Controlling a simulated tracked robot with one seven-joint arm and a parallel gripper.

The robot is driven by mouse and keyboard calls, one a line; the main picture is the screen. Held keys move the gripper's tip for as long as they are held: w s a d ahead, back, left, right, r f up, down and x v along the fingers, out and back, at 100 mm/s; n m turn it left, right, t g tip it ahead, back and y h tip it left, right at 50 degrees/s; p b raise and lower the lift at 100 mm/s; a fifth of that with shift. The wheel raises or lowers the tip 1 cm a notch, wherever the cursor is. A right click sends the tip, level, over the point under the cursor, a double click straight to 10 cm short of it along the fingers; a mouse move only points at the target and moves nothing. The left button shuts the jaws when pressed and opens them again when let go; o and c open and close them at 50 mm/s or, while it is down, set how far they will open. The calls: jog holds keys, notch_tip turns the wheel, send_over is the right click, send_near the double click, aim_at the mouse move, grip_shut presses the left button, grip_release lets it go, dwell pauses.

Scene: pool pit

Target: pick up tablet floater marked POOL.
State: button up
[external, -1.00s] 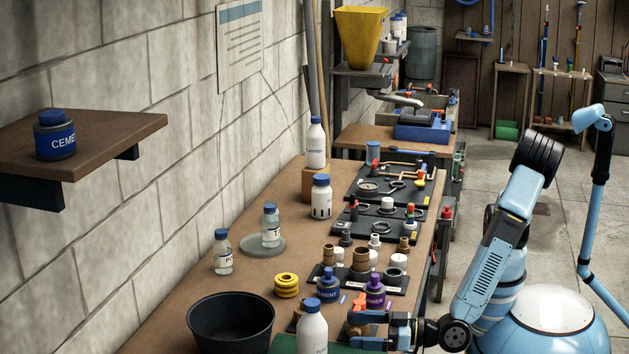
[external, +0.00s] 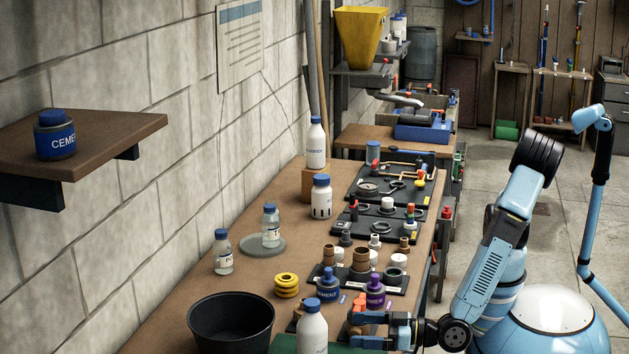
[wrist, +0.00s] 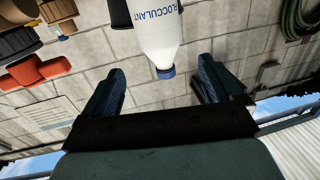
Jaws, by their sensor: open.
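No label reading POOL in full is legible. A small clear bottle (external: 223,252) with a blue cap has a label starting "PO", left of the grey round plate. A white container (external: 321,197) with a blue cap and dark slots stands on the bench; its marking is unreadable. My gripper (external: 360,331) is open and empty, low over the near bench. A white bottle (external: 312,330) with a blue cap stands just left of its fingertips. In the wrist view a bottle marked FLOCCULANT (wrist: 160,35) appears beyond and between my open fingers (wrist: 160,78).
A black bowl (external: 231,322) stands at the near left. Fittings on black trays (external: 398,282) lie behind. The wall runs along the left.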

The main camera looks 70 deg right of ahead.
notch_tip(320, 180, up, 12)
jog(key=f, duration=0.1)
jog(key=w+d+r+t, duration=0.1)
jog(key=w+d+r, duration=0.2)
jog(key=w+d, duration=1.1)
jog(key=w+d+r+t, duration=0.2)
jog(key=w+d+r, duration=0.1)
jog(key=w+d, duration=1.45)
jog(key=d, duration=1)
jog(key=w+d, duration=0.4)
jog(key=d, duration=1)
jog(key=s+d+f+g, duration=0.1)
jog(key=s+d+f, duration=0.1)
jog(key=s+d, duration=0.5)
jog(key=s+d+f+g, duration=0.1)
jog(key=s+d, duration=0.2)
jog(key=d, duration=0.8)
jog(key=s+d+f+g, duration=0.1)
jog(key=s+d+f, duration=0.1)
jog(key=s+d, duration=0.5)
send_near(316, 180)
jog(key=s+d+f, duration=0.1)
jog(key=s+d, duration=0.2)
jog(key=shift+w+a, duration=0.35)
jog(key=shift+w, duration=1.9)
jog(key=shift+w+a, duration=0.35)
jog(key=shift+w, duration=1.95)
jog(key=shift+w+a, duration=0.4)
jog(key=shift+w, duration=1.85)
